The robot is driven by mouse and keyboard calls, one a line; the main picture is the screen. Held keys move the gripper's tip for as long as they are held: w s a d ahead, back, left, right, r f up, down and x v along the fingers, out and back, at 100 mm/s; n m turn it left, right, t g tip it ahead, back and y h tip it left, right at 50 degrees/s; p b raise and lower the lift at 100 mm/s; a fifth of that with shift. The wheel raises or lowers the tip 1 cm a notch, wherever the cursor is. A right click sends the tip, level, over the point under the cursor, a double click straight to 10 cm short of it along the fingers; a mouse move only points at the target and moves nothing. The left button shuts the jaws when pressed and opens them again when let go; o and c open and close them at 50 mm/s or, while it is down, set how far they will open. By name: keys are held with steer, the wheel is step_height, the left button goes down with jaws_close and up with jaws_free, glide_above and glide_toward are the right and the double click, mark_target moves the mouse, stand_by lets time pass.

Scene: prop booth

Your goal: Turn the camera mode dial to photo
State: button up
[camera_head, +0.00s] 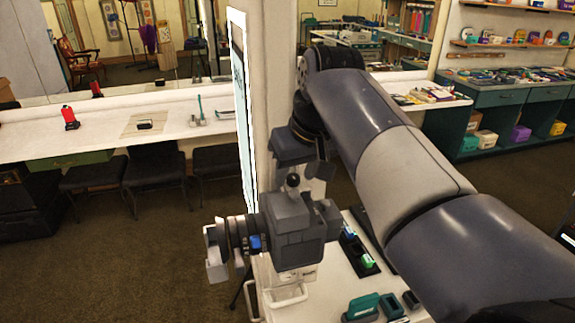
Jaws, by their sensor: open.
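The grey camera (290,222) sits at the lower middle, on a white stand, with its ribbed dark lens (238,232) pointing left. A small blue part shows beside the lens. My gripper (298,182) hangs from above, right over the top of the camera. It is open. A small dark round knob shows between or close to the fingers; I cannot tell whether it is the mode dial. The dial and its markings cannot be made out, and contact between the fingers and the camera cannot be told.
A pillar with a bright upright panel (241,110) stands just behind the camera. A white table (338,287) on the right holds a green-lit charger (367,260) and a teal box (362,305). Floor is clear at left.

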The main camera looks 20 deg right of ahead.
jaws_close()
steer(key=shift+a, duration=0.1)
stand_by(0.4)
steer(key=shift+m, duration=0.4)
steer(key=m, duration=0.1)
steer(key=m+h+p, duration=0.1)
steer(key=m, duration=0.1)
steer(key=m+h, duration=0.1)
steer(key=shift+a+m, duration=0.25)
steer(key=shift+m, duration=0.05)
steer(key=m+h, duration=0.1)
steer(key=m, duration=0.2)
steer(key=m+g+h+p, duration=0.1)
steer(key=m, duration=0.2)
steer(key=shift+w+a+p, duration=0.2)
steer(key=shift+p, duration=0.1)
steer(key=shift+m, duration=0.3)
jaws_free()
